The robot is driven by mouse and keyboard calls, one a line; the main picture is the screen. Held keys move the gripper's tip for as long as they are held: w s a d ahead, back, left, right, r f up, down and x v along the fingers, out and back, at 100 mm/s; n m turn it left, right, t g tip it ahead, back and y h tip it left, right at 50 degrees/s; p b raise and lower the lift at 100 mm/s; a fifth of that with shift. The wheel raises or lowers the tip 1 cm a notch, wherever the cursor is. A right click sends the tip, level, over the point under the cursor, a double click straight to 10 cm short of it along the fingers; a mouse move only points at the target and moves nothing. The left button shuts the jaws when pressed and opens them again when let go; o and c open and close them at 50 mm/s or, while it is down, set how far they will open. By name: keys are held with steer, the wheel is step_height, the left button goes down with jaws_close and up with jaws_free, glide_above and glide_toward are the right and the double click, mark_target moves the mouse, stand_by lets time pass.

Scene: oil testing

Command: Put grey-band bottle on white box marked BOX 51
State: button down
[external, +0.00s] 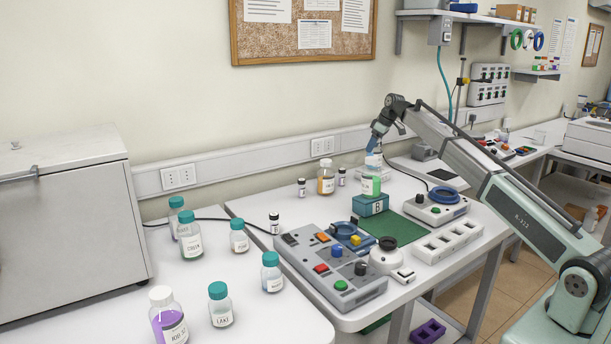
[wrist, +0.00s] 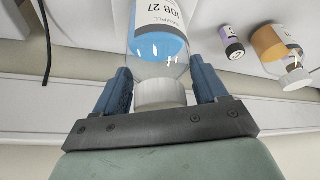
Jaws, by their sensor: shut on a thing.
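My gripper (external: 374,148) is shut on a clear bottle (wrist: 160,55) with a white cap, blue contents and a white label reading JOB 27 in the wrist view. The fingers sit either side of the cap. In the external view my gripper is above a teal box (external: 370,205) marked B, where a bottle with a green part and white label (external: 371,184) shows. I cannot tell whether that is the held bottle or a separate one, or whether it touches the box.
An orange bottle (external: 326,178) and small dark-capped vials (external: 302,188) stand left of my gripper. A control panel (external: 330,268), a green mat (external: 395,229) and a white socket strip (external: 447,241) lie in front. Teal-capped bottles (external: 190,237) and a purple bottle (external: 168,318) stand at left.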

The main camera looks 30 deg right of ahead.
steer(key=shift+f, duration=0.1)
steer(key=shift+c, duration=0.2)
jaws_free()
steer(key=v, duration=1.2)
stand_by(0.4)
